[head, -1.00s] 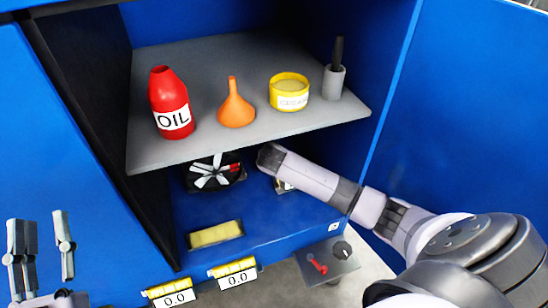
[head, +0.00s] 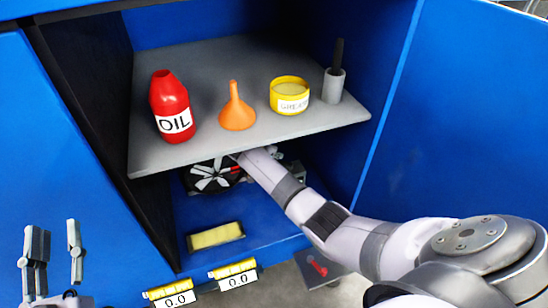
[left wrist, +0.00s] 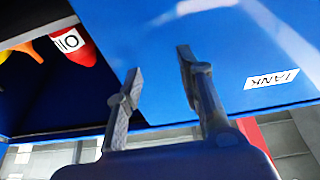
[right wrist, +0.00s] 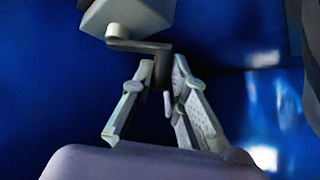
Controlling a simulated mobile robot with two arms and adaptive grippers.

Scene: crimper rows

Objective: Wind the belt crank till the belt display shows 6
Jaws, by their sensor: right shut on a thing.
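My right gripper (right wrist: 161,82) is shut on the dark handle of a crank (right wrist: 138,46), seen in the right wrist view. The crank's flat arm joins a pale grey block (right wrist: 135,14) above it. In the head view my right arm reaches under the grey shelf, which hides most of the gripper and crank. My left gripper (head: 55,255) is open and empty at the lower left, outside the cabinet; it also shows in the left wrist view (left wrist: 160,70). Two displays, a left one (head: 177,299) and a right one (head: 238,280), both read 0.0. I cannot tell which is the belt display.
The grey shelf (head: 200,150) holds a red oil bottle (head: 171,105), an orange funnel (head: 237,112), a yellow grease tub (head: 289,95) and a grey brush pot (head: 334,86). Below are a fan (head: 213,177) and a yellow block (head: 215,236). A red lever (head: 317,265) sits outside, partly behind my arm.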

